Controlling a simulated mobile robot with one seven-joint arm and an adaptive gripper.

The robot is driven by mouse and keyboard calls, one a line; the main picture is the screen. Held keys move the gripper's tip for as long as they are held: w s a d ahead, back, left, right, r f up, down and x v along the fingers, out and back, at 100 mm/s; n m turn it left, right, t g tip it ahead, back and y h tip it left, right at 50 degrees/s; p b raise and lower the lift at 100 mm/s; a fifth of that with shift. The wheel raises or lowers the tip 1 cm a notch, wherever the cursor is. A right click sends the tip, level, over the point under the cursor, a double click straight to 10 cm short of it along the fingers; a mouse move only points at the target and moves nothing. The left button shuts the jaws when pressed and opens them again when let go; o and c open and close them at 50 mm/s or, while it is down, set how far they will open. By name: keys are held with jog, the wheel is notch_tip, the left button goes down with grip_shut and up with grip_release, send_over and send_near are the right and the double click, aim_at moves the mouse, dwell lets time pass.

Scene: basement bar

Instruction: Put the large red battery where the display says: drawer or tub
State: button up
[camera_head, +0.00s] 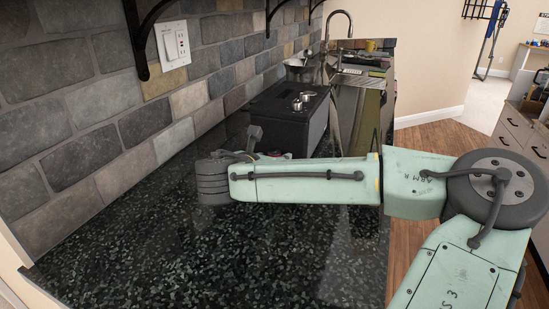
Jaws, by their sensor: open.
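My arm reaches in from the right, low over the dark speckled counter (150,245). The dark round joint at its left end is clear. My gripper (254,138) shows only as a small dark grey part behind the forearm; it is open, and most of it is hidden. A small red and white patch shows just above the forearm; I cannot tell whether it is the battery. A black box (277,113) stands on the counter behind the arm; I cannot tell whether it holds the drawer. I make out no display or tub.
Small metal items (304,98) sit on the black box. A stone-tile wall (100,110) bounds the counter on the left. A sink and tap (338,35) lie at the far end. The near counter is bare. Wooden floor (440,135) lies to the right.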

jog(key=shift+w+d+f, duration=0.1)
jog(key=shift+w, duration=0.1)
jog(key=shift+c, duration=0.5)
grip_shut()
